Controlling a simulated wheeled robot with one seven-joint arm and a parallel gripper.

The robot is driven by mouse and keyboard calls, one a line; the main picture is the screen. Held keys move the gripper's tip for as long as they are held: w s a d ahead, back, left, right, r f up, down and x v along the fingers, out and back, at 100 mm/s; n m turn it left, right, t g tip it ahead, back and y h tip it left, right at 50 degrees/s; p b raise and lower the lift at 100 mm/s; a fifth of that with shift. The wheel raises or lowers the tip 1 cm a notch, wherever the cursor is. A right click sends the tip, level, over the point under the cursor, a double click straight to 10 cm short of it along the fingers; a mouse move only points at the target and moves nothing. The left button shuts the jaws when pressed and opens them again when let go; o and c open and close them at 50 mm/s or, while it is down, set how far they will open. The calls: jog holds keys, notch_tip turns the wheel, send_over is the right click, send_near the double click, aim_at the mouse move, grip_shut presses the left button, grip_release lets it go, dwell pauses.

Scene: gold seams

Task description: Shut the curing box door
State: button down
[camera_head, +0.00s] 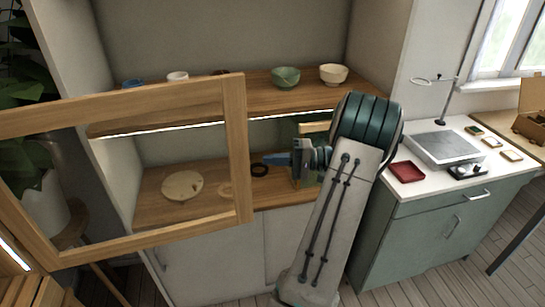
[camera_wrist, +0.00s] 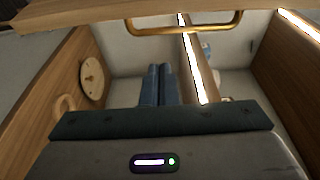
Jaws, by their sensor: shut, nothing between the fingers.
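A wood-framed glass door (camera_head: 238,150), which I take to be the curing box door, stands swung open across the left of the head view, in front of the shelved cabinet. My gripper (camera_head: 272,160) is in front of the cabinet, just right of the door's free edge, pointing left. Its blue fingers (camera_wrist: 157,86) are shut and empty in the wrist view. There a brass-coloured bar handle (camera_wrist: 180,30) hangs below a wooden edge (camera_wrist: 110,14), beyond the fingertips; I see no contact. My arm hides part of the cabinet's right side.
A green-grey counter (camera_head: 440,225) with a red tray (camera_head: 406,171) stands right of my arm.

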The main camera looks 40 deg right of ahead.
jog(key=w+a+p, duration=0.1)
jog(key=a+p, duration=0.1)
jog(key=a, duration=0.4)
jog(key=shift+a+p, duration=0.15)
jog(key=shift+p, duration=0.15)
jog(key=shift+a, duration=0.1)
